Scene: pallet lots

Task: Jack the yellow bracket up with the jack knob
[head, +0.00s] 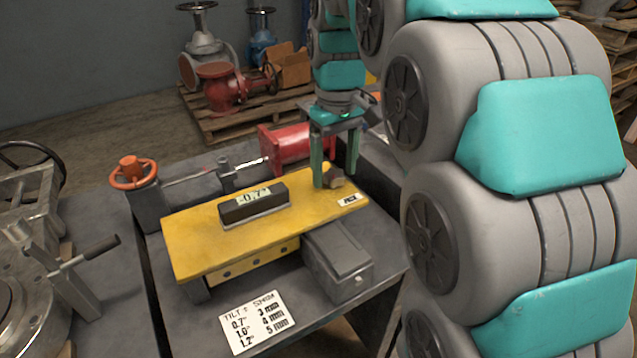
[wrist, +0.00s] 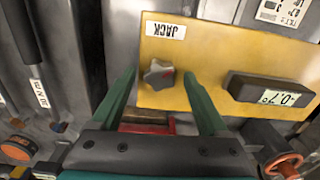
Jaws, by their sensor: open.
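The yellow bracket (head: 200,240) is a flat plate on the grey bench, also in the wrist view (wrist: 205,65). A dark level (head: 254,205) on it reads -0.7°; it also shows in the wrist view (wrist: 268,92). The grey star-shaped jack knob (wrist: 158,74) stands beside the JACK label (wrist: 165,30); in the head view the knob (head: 337,182) is at the plate's far right end. My gripper (head: 335,170) is open above the knob. In the wrist view its green fingers (wrist: 160,78) lie on either side of the knob, apart from it.
A card (head: 257,322) lists tilt against shim: 0.7° 3 mm, 1.0° 4 mm, 1.2° 5 mm. A grey block (head: 337,262) stands at the plate's front right.

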